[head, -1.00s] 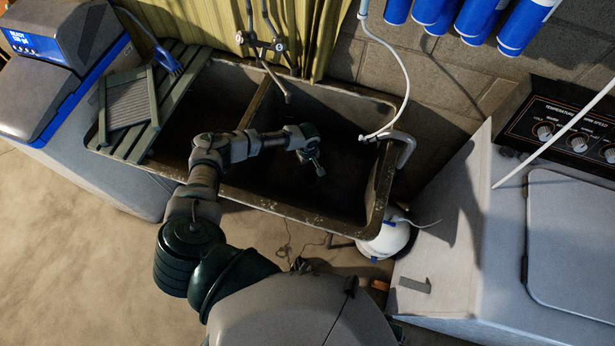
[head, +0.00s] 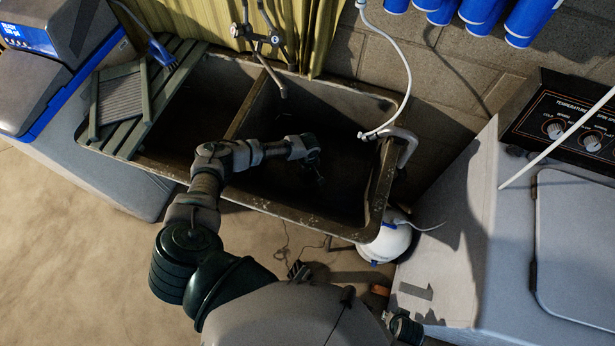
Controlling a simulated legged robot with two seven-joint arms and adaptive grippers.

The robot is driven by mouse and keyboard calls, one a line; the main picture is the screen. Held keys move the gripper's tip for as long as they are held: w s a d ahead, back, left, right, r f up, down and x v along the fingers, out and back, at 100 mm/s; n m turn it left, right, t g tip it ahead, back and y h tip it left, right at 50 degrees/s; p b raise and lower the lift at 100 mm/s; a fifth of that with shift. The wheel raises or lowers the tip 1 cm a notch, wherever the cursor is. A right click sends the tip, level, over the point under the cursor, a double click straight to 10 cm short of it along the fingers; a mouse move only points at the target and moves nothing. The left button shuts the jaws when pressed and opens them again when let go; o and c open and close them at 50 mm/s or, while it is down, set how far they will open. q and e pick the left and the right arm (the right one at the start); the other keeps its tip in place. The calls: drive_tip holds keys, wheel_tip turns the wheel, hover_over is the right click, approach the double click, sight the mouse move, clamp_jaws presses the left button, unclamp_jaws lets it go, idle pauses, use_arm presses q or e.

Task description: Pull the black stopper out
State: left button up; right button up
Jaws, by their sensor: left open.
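My left arm reaches over the right basin of the dark double sink (head: 290,212). My left gripper (head: 320,180) is at the arm's end, inside or just above that basin, small and dark against its shadowed interior. It is open. I cannot make out the black stopper; the basin floor is too dark, and the gripper and wrist cover part of it. My right gripper is not in view.
The faucet (head: 272,75) hangs over the middle of the sink. A white hose (head: 403,70) and grey pipe (head: 406,150) are at the right rim. A washing machine (head: 450,230) stands right; a slatted board (head: 145,115) covers the left end.

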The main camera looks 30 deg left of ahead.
sight(308, 174)
use_arm(q)
drive_tip(key=shift+d+r, duration=0.2)
drive_tip(key=shift+d, duration=0.25)
drive_tip(key=shift+c, duration=1.2)
drive_tip(key=shift+a, duration=0.1)
drive_tip(key=c, duration=0.4)
drive_tip(key=shift+s+a, duration=0.1)
drive_tip(key=shift+a, duration=0.1)
clamp_jaws()
drive_tip(key=shift+a+f, duration=0.1)
drive_tip(key=shift+a, duration=0.3)
drive_tip(key=shift+w+d+r+p, duration=0.2)
drive_tip(key=shift+r+p, duration=0.15)
drive_tip(key=shift+a+r, duration=0.3)
drive_tip(key=shift+r, duration=0.1)
drive_tip(key=shift+w+r+p, duration=0.1)
drive_tip(key=shift+r+p, duration=0.1)
drive_tip(key=shift+p, duration=0.25)
drive_tip(key=r+p, duration=0.2)
drive_tip(key=p, duration=0.1)
drive_tip(key=r+p, duration=0.1)
drive_tip(key=r, duration=0.1)
drive_tip(key=shift+s+d, duration=0.2)
drive_tip(key=shift+d, duration=0.1)
drive_tip(key=shift+f, duration=0.1)
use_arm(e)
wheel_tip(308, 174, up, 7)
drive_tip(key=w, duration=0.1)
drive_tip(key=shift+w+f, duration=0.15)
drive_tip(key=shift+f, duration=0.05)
